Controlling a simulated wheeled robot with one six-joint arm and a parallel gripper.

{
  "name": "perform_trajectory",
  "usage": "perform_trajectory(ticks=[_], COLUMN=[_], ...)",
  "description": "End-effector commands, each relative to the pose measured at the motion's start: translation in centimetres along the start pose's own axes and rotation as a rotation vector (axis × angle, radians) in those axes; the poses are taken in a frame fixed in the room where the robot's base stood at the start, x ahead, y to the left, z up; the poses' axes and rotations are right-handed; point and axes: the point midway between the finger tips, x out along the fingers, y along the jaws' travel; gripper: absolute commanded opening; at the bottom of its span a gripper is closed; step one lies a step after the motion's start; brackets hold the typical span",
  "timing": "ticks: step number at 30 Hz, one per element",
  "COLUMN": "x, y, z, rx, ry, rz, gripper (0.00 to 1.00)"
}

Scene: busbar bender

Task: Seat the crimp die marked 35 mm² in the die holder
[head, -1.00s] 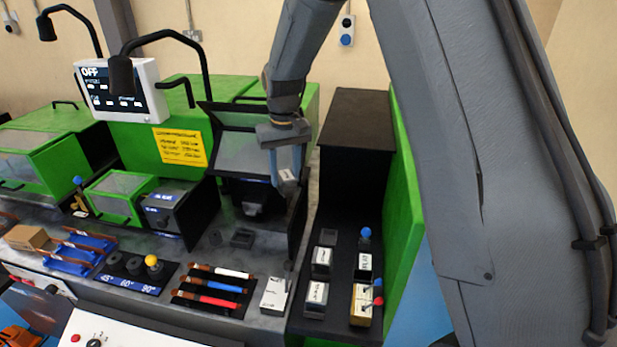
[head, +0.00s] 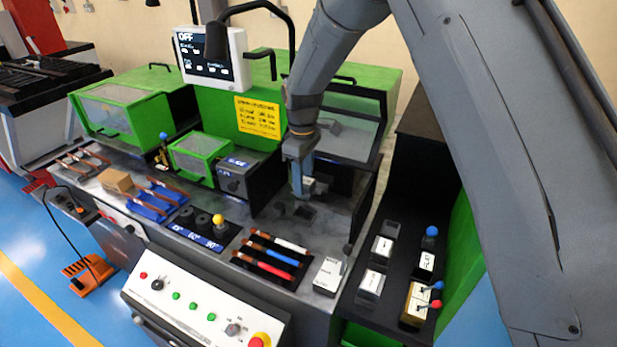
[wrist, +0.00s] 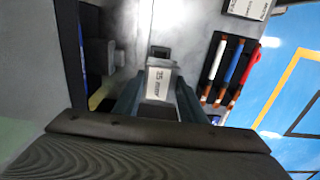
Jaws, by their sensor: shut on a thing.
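My gripper (head: 302,182) is shut on a small grey crimp die (wrist: 160,83) with a white label. The label appears to read 35 mm² in the wrist view, and the die also shows between my fingers in the head view (head: 309,186). The die is held over the bench in front of the open-lidded crimping station. A low dark block (head: 303,211), which looks like the die holder, lies on the bench just below my gripper. I cannot tell whether the die touches it, as the underside of the die is hidden.
A black rack (head: 395,275) with several labelled blocks and coloured knobs stands at the right. A tray of white, blue and red pen-like tools (head: 270,257) and a white labelled box (head: 328,275) lie in front. A raised lid (head: 340,132) and dark side walls enclose the station behind.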

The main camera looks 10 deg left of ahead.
Motion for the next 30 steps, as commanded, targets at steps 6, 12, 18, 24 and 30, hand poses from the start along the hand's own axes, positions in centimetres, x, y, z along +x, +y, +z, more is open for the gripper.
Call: perform_trajectory(ticks=[6,12,18,24,30], x=[0.0,0.8,2.3,4.0,5.4], y=[0.1,0.1,0.1,0.2,0.2], z=[0.1,0.1,0.2,0.2,0.2], rx=[0.003,0.005,0.005,0.006,0.006], ry=[0.001,0.000,-0.001,0.000,0.000], rz=[0.001,0.000,-0.001,0.000,0.000], gripper=[0.10,0.10,0.10,0.10,0.10])
